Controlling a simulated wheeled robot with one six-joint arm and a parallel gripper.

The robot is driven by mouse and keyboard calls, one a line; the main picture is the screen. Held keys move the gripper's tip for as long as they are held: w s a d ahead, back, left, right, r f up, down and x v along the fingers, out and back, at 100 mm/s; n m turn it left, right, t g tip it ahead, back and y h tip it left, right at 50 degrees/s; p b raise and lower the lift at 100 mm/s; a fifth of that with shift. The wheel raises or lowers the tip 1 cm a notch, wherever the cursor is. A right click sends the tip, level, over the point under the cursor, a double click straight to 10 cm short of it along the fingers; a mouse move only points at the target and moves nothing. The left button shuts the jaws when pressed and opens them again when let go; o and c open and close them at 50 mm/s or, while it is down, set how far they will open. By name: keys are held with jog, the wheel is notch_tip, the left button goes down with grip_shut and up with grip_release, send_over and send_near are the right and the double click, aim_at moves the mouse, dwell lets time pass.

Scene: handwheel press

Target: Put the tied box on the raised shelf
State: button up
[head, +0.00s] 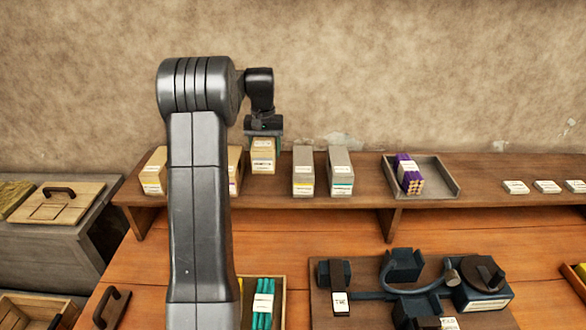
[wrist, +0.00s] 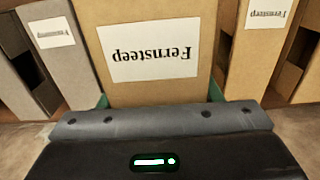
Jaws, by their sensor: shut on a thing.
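My gripper (head: 264,142) is at the back, over the raised shelf (head: 290,204). It is shut on a tan box with a white label (head: 263,157). In the wrist view this box (wrist: 190,84) fills the middle, its label reading "Fernsteep" upside down, with green finger pads at both sides. No string or tie shows on its visible face. I cannot tell whether its bottom touches the shelf or hangs just above it. My arm hides part of the shelf to the left.
Tan boxes (head: 154,172) stand left on the shelf, grey boxes (head: 303,172) right of the held one. A tray (head: 447,180) holds a purple bundle (head: 408,174). Blank-looking cards (head: 515,187) lie far right. Below, a dark handwheel fixture (head: 405,290) sits on the bench.

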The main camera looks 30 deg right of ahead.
aim_at(265, 138)
notch_tip(265, 138, down, 4)
jog(key=shift+w+r, duration=0.1)
jog(key=shift+r, duration=0.1)
notch_tip(265, 138, down, 5)
jog(key=b, duration=0.2)
jog(key=shift+b, duration=0.4)
jog(key=o, duration=1)
jog(key=shift+f, duration=0.1)
notch_tip(265, 138, up, 12)
jog(key=p, duration=0.2)
jog(key=shift+p, duration=0.4)
